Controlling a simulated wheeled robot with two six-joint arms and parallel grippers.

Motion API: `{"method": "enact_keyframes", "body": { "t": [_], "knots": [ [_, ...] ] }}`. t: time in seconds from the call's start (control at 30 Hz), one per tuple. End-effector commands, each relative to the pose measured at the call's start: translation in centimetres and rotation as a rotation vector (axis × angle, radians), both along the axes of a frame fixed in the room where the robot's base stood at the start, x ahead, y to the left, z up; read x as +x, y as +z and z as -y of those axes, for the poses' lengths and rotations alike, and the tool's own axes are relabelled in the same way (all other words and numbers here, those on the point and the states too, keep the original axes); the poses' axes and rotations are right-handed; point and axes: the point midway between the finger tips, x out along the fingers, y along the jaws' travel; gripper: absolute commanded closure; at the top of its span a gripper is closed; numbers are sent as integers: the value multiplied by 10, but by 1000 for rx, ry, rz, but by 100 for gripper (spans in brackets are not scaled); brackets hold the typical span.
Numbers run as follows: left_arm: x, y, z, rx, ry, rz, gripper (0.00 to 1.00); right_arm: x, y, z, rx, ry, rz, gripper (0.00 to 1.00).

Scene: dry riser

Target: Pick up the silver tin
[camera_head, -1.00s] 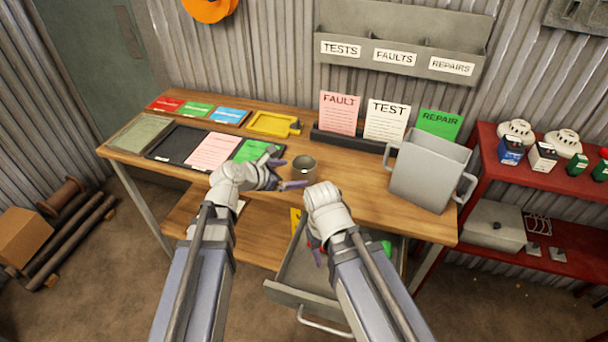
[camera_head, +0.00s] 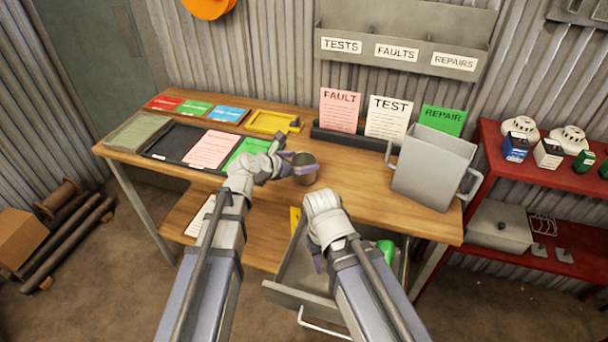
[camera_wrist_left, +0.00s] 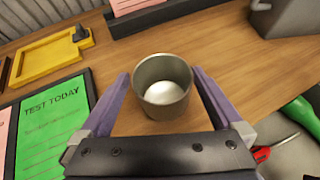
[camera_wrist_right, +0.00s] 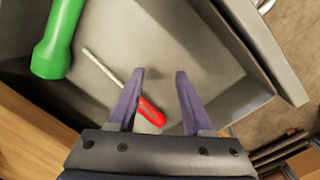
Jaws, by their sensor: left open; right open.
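The silver tin (camera_head: 306,170) is an open, empty, grey metal cup standing upright on the wooden bench near its front edge. In the left wrist view the tin (camera_wrist_left: 162,86) stands between the purple fingers of my left gripper (camera_wrist_left: 160,90). The fingers are open on either side of it, and I cannot tell whether either one touches it. In the head view my left gripper (camera_head: 290,165) reaches the tin from the left. My right gripper (camera_wrist_right: 160,90) is open and empty over the open drawer, above a red-handled screwdriver (camera_wrist_right: 150,112).
The open drawer (camera_head: 290,283) also holds a green object (camera_wrist_right: 57,40). A grey metal bin (camera_head: 432,165) stands right of the tin. Left of it lie a black tray (camera_head: 160,147) with pink and green cards. A yellow clipboard (camera_head: 268,121) lies behind.

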Motion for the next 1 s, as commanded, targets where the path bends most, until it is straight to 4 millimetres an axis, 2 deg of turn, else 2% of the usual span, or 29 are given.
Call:
{"method": "enact_keyframes", "body": {
  "t": [0.17, 0.47, 0.73, 0.77, 1.0],
  "knots": [
    [3, -5, 3, 1, 0, 1, 0, 0, -5, 0, 0, 0, 0, 50],
    [28, -29, 26, 1, -2, 1, 0, 0, -29, 0, 0, 0, 0, 50],
    [30, -29, 29, 1, 0, 1, 0, 0, -28, 0, 0, 0, 0, 50],
    [30, -29, 29, 1, 0, 1, 1, 0, -28, 0, 0, 0, 0, 50],
    [30, -28, 29, 1, 0, 1, 28, 0, -28, 0, 0, 0, 0, 50]
  ]
}}
